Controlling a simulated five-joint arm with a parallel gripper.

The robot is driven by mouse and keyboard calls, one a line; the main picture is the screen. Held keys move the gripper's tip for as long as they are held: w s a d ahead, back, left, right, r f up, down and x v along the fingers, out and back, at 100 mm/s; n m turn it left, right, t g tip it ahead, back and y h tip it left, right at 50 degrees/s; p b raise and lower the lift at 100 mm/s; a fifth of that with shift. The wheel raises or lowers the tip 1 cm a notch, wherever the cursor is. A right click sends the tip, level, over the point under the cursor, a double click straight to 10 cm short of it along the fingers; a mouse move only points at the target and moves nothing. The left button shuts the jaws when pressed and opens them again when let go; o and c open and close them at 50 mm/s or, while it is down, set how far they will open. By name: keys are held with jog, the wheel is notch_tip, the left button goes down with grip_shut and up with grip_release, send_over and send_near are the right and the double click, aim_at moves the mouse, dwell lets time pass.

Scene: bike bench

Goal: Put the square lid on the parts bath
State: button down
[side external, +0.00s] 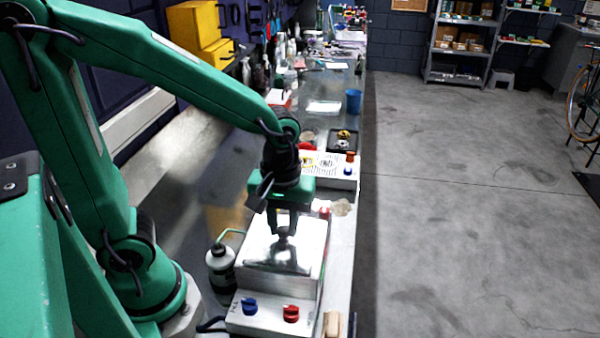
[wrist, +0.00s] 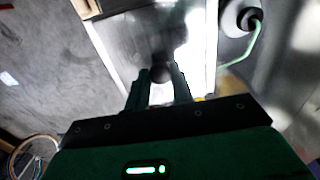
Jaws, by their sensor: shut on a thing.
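The parts bath (side external: 268,316) is a pale metal box with a blue and a red knob on its front, standing near the bench's right edge. The square lid (side external: 300,262) is a shiny metal plate over the bath's top; whether it rests fully on the rim I cannot tell. My gripper (side external: 283,232) points down above the lid's middle and is shut on its knob. In the wrist view the lid (wrist: 135,40) lies beyond my fingers, with its dark round knob (wrist: 161,73) between the fingertips. The fingers hide part of the knob, and the bath's opening is hidden.
A blue cup (side external: 353,101) is farther back. A tan-handled object (side external: 331,324) lies by the bath's front right corner.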

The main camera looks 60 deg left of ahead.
jog(key=shift+f, duration=0.25)
jog(key=c, duration=1.1)
grip_release()
jog(key=shift+r, duration=3.95)
jog(key=shift+s+a+r+m+t, duration=0.6)
jog(key=shift+a+m+t, duration=0.4)
jog(key=shift+m, duration=0.5)
jog(key=shift+s+a+r+m+t, duration=0.6)
jog(key=shift+a+m+t, duration=0.3)
jog(key=shift+m, duration=0.6)
jog(key=shift+s+a+r+m+t, duration=0.6)
jog(key=shift+a+m+t, duration=0.4)
jog(key=shift+m, duration=0.5)
